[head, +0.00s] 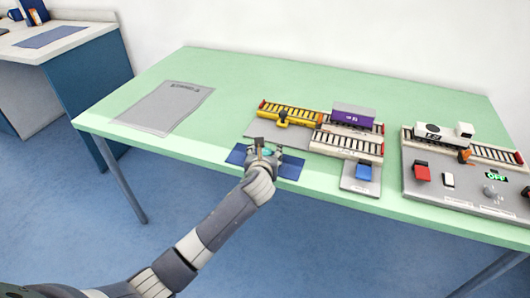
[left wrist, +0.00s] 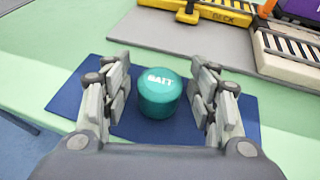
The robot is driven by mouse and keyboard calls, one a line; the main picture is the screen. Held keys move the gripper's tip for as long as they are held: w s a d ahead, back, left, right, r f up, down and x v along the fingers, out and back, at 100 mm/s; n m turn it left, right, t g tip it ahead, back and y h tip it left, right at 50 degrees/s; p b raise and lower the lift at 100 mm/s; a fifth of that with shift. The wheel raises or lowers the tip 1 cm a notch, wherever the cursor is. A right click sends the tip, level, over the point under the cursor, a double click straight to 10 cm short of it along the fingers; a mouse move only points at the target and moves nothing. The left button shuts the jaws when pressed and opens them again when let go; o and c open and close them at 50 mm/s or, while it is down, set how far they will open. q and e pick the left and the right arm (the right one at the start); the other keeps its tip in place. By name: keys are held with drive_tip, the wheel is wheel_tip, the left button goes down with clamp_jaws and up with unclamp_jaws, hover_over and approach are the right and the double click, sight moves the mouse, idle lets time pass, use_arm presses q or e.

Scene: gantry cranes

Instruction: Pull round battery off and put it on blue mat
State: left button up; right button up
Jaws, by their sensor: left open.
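The round battery is a teal cylinder with white lettering on top. In the left wrist view the battery (left wrist: 158,92) stands upright on the blue mat (left wrist: 65,103), between my left gripper's fingers, with a gap on each side. My left gripper (left wrist: 160,105) is open. In the head view the left gripper (head: 264,152) is over the blue mat (head: 290,171) near the table's front edge, and the battery is mostly hidden by it. My right gripper is not in view.
Behind the mat is a track with a yellow crane part (head: 291,114) and a purple container (head: 353,114). A panel (head: 420,190) with a white wagon stands at right. A grey sheet (head: 165,108) lies at left. Free green table lies between the sheet and the mat.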

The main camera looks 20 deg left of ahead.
use_arm(q)
drive_tip(key=shift+r, duration=0.1)
drive_tip(key=p+v, duration=0.1)
drive_tip(key=v, duration=1.1)
drive_tip(key=shift+s, duration=0.1)
